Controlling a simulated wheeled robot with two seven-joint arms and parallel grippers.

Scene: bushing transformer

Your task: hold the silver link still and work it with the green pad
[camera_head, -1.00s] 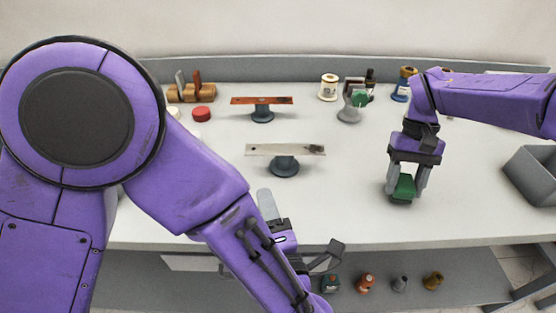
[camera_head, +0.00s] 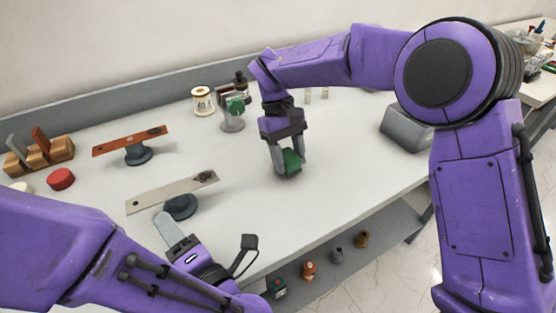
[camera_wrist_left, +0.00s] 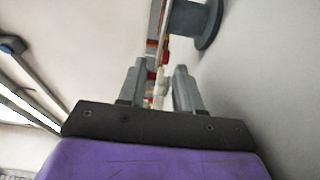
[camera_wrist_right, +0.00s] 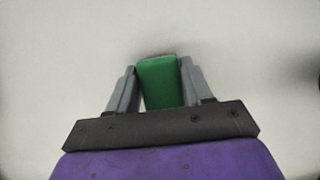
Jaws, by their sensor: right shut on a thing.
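The silver link (camera_head: 165,194) is a flat bar with a dark patch near its right end, lying on a round dark stand (camera_head: 181,208). My left gripper (camera_head: 168,228) is just in front of the link's left half, with its fingers apart and nothing visibly gripped. In the left wrist view, its open fingers (camera_wrist_left: 158,85) point toward the link's edge and the stand (camera_wrist_left: 208,25). My right gripper (camera_head: 289,158) is shut on the green pad (camera_head: 292,164), low over the table to the right of the link. The pad also shows between its fingers in the right wrist view (camera_wrist_right: 158,82).
A rusty orange link (camera_head: 128,140) on another stand is behind the silver one. A wooden holder (camera_head: 40,154) and a red round piece (camera_head: 61,179) stand at left. A spool (camera_head: 203,101) and a green-topped jar (camera_head: 233,115) stand behind; a grey bin (camera_head: 405,127) is at right.

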